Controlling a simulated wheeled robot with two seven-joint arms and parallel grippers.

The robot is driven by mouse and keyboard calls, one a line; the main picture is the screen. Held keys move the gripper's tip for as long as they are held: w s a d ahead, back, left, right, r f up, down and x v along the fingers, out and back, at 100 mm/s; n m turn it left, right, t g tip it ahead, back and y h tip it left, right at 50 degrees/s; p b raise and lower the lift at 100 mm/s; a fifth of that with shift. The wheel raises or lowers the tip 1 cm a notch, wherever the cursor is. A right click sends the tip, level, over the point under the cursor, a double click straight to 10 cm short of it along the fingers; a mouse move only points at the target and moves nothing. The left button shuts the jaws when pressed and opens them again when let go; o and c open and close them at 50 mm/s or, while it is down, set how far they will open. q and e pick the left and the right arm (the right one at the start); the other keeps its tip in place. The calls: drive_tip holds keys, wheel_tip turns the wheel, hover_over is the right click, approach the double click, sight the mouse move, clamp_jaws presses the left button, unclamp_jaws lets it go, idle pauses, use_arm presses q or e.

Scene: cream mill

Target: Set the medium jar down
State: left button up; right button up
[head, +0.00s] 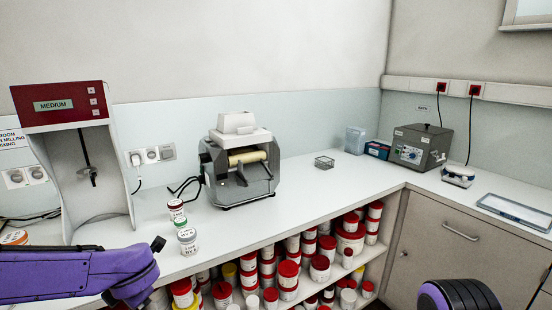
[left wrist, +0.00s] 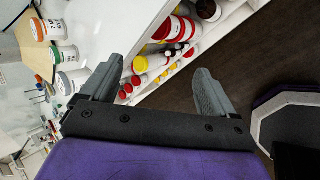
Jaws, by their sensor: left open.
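I cannot tell which is the medium jar; the labels are too small to read. My left gripper (left wrist: 157,72) is open and empty, near the counter's front edge. My right gripper is not in view.
A red-topped machine (head: 58,105) with a MEDIUM display stands at the left. A grey roller mill (head: 240,165) stands behind the jars. The shelves below hold several red-lidded tubs (head: 288,275). The counter (head: 310,195) right of the mill is mostly clear.

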use_arm(q)
drive_tip(key=s+d+f+m+t, duration=0.1)
drive_tip(key=s+f+m, duration=0.2)
drive_tip(key=f+m, duration=0.5)
drive_tip(key=s+d+f+m+t, duration=0.25)
drive_tip(key=f+m, duration=0.35)
drive_tip(key=f, duration=0.3)
drive_tip(key=s+f+m+g+h, duration=0.1)
drive_tip(key=s+f+m, duration=0.4)
drive_tip(key=s, duration=0.6)
drive_tip(key=s+f+m+g+h, duration=0.1)
drive_tip(key=s+f+m+g, duration=0.3)
drive_tip(key=s+f, duration=0.5)
drive_tip(key=shift+s+a+m+h, duration=0.25)
drive_tip(key=shift+s+m, duration=0.25)
drive_tip(key=shift+s, duration=0.65)
